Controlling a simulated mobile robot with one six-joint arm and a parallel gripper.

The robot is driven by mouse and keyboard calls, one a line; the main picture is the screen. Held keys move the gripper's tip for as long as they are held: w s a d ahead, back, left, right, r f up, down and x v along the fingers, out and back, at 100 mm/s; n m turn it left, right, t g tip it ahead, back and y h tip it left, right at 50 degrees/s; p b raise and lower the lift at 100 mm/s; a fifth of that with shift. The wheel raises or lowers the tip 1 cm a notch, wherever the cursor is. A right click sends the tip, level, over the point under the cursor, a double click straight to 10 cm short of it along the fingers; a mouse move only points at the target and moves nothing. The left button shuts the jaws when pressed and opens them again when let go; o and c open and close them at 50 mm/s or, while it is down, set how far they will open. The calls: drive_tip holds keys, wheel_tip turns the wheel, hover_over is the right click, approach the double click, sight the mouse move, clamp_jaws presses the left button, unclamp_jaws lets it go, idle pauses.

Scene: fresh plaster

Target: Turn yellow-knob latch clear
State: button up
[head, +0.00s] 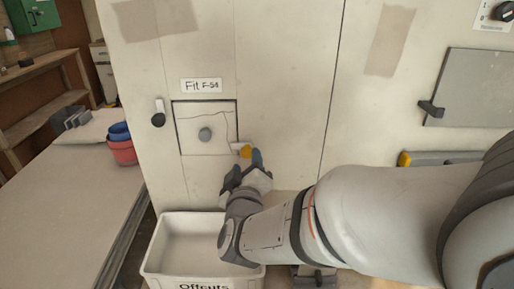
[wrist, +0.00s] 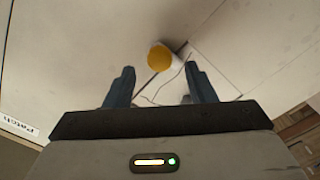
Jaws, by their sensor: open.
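The yellow knob (head: 246,151) sits on the right end of a short white latch bar (head: 235,146) at the lower right edge of a small square hatch (head: 186,142). The bar's left end seems to lie over the hatch edge. My gripper (head: 246,166) is just below the knob, open, with dark blue fingers. In the wrist view the yellow knob (wrist: 160,57) shows beyond the gap between the open fingertips (wrist: 161,72), with nothing held. Part of the white latch and the hatch lines show behind it. Whether a finger touches the knob I cannot tell.
The hatch has a grey round knob (head: 205,134); a black-knobbed latch (head: 158,114) is at its left. A label (head: 202,85) is above. A white Offcuts bin (head: 157,262) stands below. A grey panel (head: 470,88) is at right, a bench with bowls (head: 122,150) at left.

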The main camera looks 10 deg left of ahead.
sight(246, 154)
drive_tip(key=x, duration=0.5)
drive_tip(key=shift+w, duration=0.3)
drive_tip(key=c, duration=1)
drive_tip(key=shift+o, duration=0.2)
